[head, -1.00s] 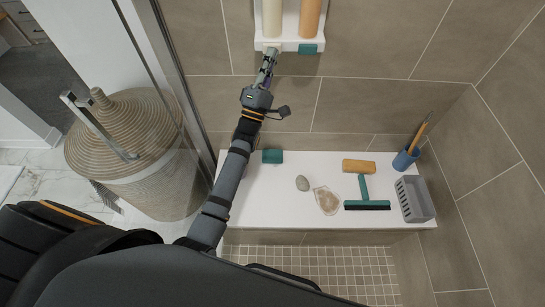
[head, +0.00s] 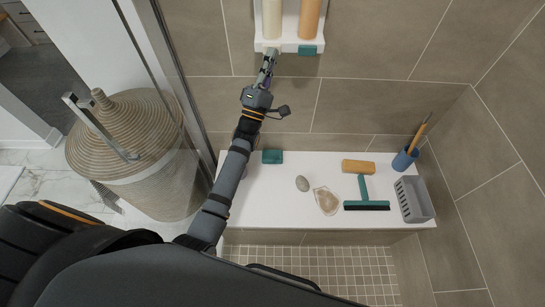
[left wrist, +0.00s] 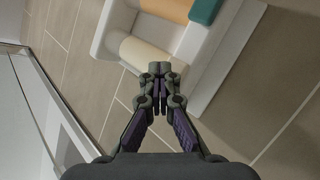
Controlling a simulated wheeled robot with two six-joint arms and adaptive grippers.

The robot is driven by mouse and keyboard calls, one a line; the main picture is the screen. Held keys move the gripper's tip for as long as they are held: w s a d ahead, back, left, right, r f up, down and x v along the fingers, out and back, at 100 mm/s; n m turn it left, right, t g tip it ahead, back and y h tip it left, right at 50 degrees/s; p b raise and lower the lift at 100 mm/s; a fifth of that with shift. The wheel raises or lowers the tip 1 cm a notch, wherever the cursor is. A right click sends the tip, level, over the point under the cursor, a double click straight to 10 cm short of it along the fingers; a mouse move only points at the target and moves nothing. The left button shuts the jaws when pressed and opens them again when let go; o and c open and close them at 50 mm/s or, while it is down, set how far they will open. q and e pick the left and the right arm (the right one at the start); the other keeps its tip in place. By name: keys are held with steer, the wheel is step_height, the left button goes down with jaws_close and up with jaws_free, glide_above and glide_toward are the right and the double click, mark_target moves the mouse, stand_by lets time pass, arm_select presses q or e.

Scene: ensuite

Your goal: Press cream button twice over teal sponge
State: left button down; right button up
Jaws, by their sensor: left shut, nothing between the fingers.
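A white wall dispenser (head: 290,43) holds a cream tube (head: 271,15) and an orange tube (head: 310,15). A cream button (head: 271,44) is under the cream tube, partly hidden by my gripper. A teal button (head: 307,49) is under the orange tube. My left gripper (head: 271,52) is shut and empty, its tips at the cream button; I cannot tell whether they touch. In the left wrist view the shut fingertips (left wrist: 160,72) are just below a cream part of the dispenser. The teal sponge (head: 272,157) lies on the white bench, below the dispenser. My right gripper is not seen.
The white bench (head: 285,215) also holds a grey stone (head: 302,184), a soap dish (head: 326,201), a squeegee (head: 366,205), a tan block (head: 358,167), a blue cup (head: 404,160) and a grey basket (head: 414,199). A glass door and a wicker hamper (head: 130,120) stand left.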

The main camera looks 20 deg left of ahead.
arm_select(q)
steer(key=s+d+p, duration=0.1)
steer(key=s+p, duration=0.3)
steer(key=s, duration=0.1)
steer(key=shift+s+d+f, duration=0.15)
steer(key=shift+s+d, duration=0.15)
steer(key=shift+s, duration=0.1)
stand_by(0.4)
steer(key=shift+p, duration=0.3)
stand_by(1.1)
